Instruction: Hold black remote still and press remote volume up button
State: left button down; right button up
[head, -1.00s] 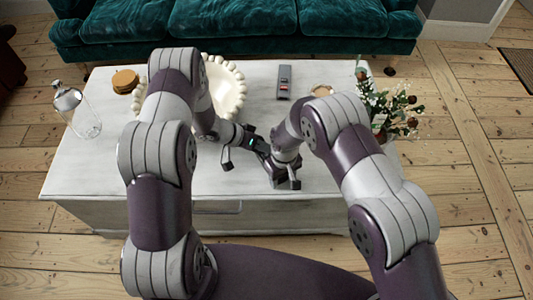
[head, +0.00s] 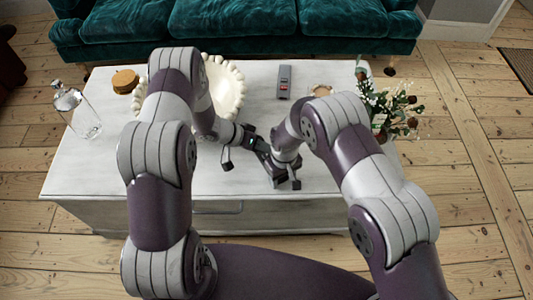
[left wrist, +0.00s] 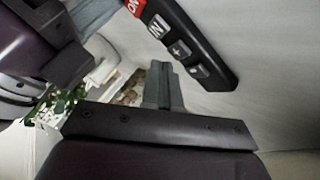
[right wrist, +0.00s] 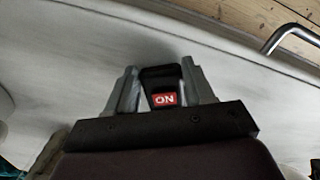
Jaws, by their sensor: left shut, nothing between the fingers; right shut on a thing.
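The black remote (left wrist: 185,40) shows in the left wrist view with a red ON button and grey buttons, one marked with a plus. My right gripper (right wrist: 160,72) is shut on the black remote, and the red button (right wrist: 163,99) shows between its fingers in the right wrist view. My left gripper (left wrist: 166,68) is shut and empty, its fingertips close to the remote near the plus button; I cannot tell if they touch. In the head view, my left gripper (head: 258,147) and my right gripper (head: 272,170) meet above the table's front part, and the remote is mostly hidden there.
A green sofa (head: 235,22) stands behind. The table's front left is clear.

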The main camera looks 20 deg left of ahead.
aim_at(263, 155)
pick_arm(q)
jog(key=shift+f, duration=0.15)
dwell(0.7)
jog(key=shift+f, duration=0.25)
jog(key=shift+f, duration=0.4)
dwell(0.8)
jog(key=shift+r, duration=0.8)
jog(key=shift+r, duration=2.55)
dwell(2.4)
